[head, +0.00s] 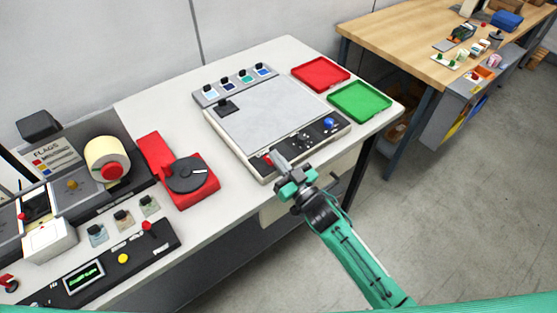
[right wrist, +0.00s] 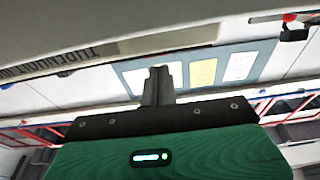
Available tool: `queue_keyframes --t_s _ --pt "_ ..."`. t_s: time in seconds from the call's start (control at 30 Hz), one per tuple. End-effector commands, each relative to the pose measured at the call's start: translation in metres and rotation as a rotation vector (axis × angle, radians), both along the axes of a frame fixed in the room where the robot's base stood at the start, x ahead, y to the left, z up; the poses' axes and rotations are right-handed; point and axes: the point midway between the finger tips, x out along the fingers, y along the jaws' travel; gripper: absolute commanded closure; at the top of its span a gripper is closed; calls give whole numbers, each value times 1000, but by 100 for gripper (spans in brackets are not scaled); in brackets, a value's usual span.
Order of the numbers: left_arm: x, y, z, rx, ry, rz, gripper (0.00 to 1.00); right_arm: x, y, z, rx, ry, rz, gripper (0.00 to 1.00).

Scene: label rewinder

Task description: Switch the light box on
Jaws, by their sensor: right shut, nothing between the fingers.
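The light box (head: 262,112) is a flat grey panel on the white table, in the middle of the head view. Its surface looks dull grey, with no visible glow. A dark control strip (head: 296,146) runs along its front edge, with a blue knob (head: 329,123) to the right and small dark controls in the middle. A small red part (head: 267,160) shows at the strip's left end. My right gripper (head: 277,160) is shut and empty, with its tips at that end, partly covering it; contact cannot be told. The right wrist view shows its closed fingers (right wrist: 158,82). My left gripper is out of view.
A red tray (head: 320,74) and a green tray (head: 360,102) lie right of the box. A red device with a black disc (head: 187,175) stands to its left, beside the label machine (head: 85,170). A wooden bench (head: 400,42) stands at the back right.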

Motion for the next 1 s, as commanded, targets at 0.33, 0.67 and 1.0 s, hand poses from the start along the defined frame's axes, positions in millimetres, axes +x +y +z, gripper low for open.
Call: queue_keyframes --t_s 0.33,0.67,1.0 --pt "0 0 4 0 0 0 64 -2 -2 -18 2 -4 0 100" --pt "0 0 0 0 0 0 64 -2 -2 -20 6 -8 0 100" --pt "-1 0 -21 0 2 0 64 -3 -2 -25 42 -58 1 100"
